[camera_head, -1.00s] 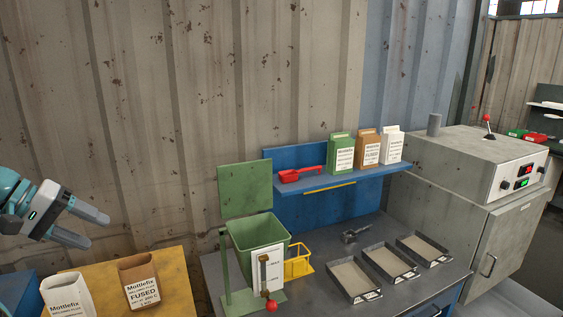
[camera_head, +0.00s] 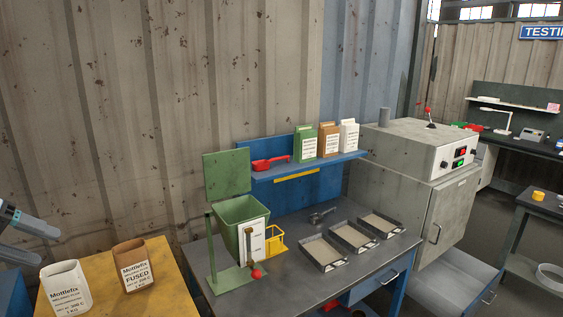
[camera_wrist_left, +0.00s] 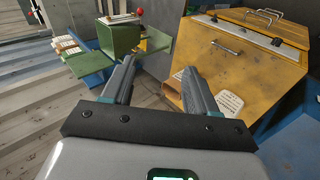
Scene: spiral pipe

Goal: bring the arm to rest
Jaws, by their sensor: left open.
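My left gripper (camera_head: 18,236) is at the far left edge of the head view, in the air left of and above the yellow cabinet. Its two fingers are apart. In the left wrist view the open gripper (camera_wrist_left: 158,82) has nothing between its fingers. My right gripper is in neither view.
A yellow cabinet (camera_head: 175,287) bears a white bag (camera_head: 66,287) and a brown bag (camera_head: 133,266). A grey bench (camera_head: 290,276) holds a green bin (camera_head: 240,212) and several trays (camera_head: 352,236). A blue shelf (camera_head: 310,168) carries a red scoop (camera_head: 271,163) and bags. A grey oven (camera_head: 415,165) stands right.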

